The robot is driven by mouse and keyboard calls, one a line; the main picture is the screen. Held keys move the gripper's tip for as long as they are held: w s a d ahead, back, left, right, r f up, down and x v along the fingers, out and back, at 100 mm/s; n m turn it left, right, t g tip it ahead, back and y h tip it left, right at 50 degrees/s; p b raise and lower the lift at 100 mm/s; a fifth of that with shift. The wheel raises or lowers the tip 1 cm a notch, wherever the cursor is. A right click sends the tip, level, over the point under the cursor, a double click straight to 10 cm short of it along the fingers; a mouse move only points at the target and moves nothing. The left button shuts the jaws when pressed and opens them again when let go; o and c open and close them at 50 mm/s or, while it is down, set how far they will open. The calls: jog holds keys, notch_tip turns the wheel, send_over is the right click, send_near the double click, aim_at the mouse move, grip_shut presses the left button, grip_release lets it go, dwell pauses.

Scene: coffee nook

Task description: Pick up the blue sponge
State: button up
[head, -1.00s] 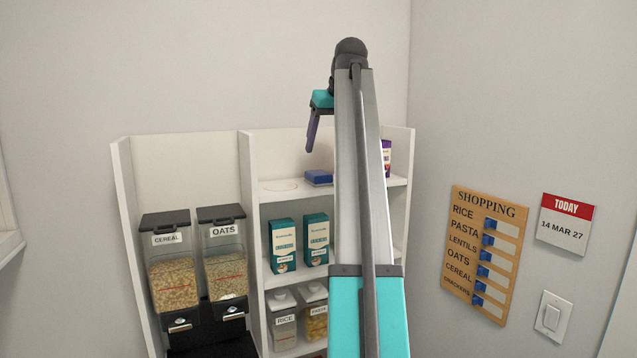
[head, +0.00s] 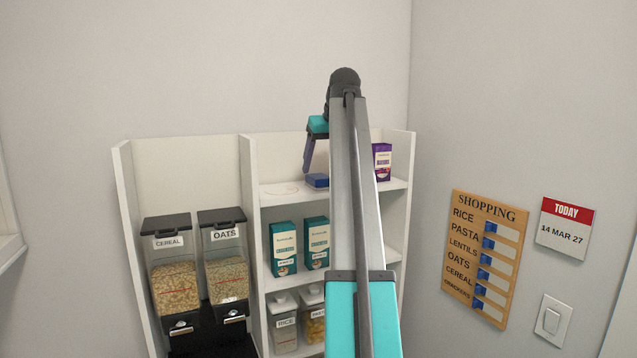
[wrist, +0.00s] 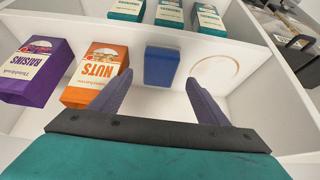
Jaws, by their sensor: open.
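The blue sponge (head: 317,181) lies on the top shelf of the white shelf unit, partly hidden by my arm in the head view. In the wrist view the sponge (wrist: 161,66) shows whole, beyond my fingertips and between their lines. My gripper (wrist: 158,82) is open, with two purple fingers spread apart and nothing between them. In the head view my gripper (head: 309,168) hangs just above and beside the sponge, and only one finger shows clearly. I cannot tell whether it touches the sponge.
An orange nuts box (wrist: 97,75) and a purple raisins box (wrist: 36,70) stand on the same shelf beside the sponge. A faint ring mark (wrist: 214,70) lies on its other side. Teal boxes (head: 283,248) stand one shelf below. The dividing panel (head: 247,170) rises to the left.

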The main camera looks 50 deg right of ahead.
aim_at(320, 176)
jog(key=shift+p+x, duration=1.05)
jog(key=shift+x, duration=0.15)
jog(key=shift+p+x, duration=0.5)
jog(key=shift+x, duration=0.75)
jog(key=shift+s+f, duration=0.1)
jog(key=shift+c, duration=0.5)
jog(key=c, duration=1.1)
jog(key=shift+r, duration=0.2)
